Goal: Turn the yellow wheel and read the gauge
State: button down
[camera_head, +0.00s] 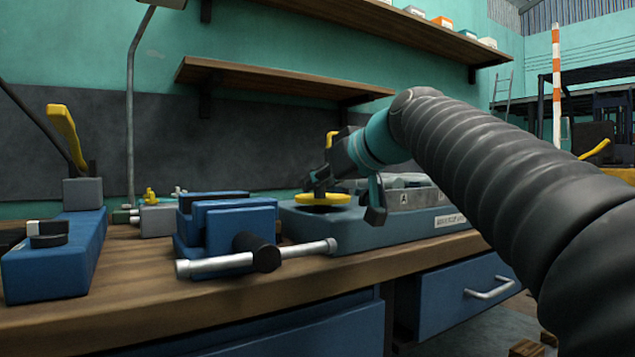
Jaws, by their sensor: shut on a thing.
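The yellow wheel (322,200) lies flat, low on the near left part of a blue-grey base (345,229) on the workbench. My arm reaches in from the right, and my gripper (323,186) is at the wheel from above, shut on it. The fingertips are small and dark here, so the exact grip on the rim is hard to see. I cannot make out a gauge face; my arm hides part of the base and what stands behind it.
A blue vise (228,224) with a metal bar handle (215,264) stands left of the base, close in front. A blue machine with a yellow lever (64,135) is at far left. A thin lamp pole (130,110) and wooden shelves (270,77) are behind.

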jog(key=shift+a, duration=0.1)
dwell(0.3)
jog(key=c, duration=1)
grip_release()
jog(key=shift+s, duration=0.1)
jog(key=v, duration=1.2)
jog(key=s+d+f+m+g+h+p, duration=0.1)
jog(key=s+f, duration=0.5)
jog(key=f, duration=0.6)
jog(key=s+d+f+m+g+h+p, duration=0.2)
jog(key=s+d+f+m+h+p, duration=0.2)
jog(key=f, duration=0.8)
jog(key=s+d+f+m+g+h+p, duration=0.1)
jog(key=s+d+f+m+h+p, duration=0.1)
jog(key=s+d+f+p, duration=0.3)
jog(key=s+d+f+h, duration=0.1)
jog(key=s+f, duration=0.3)
jog(key=f, duration=0.3)
jog(key=shift+f+m+g, duration=0.2)
jog(key=shift+m+g, duration=0.2)
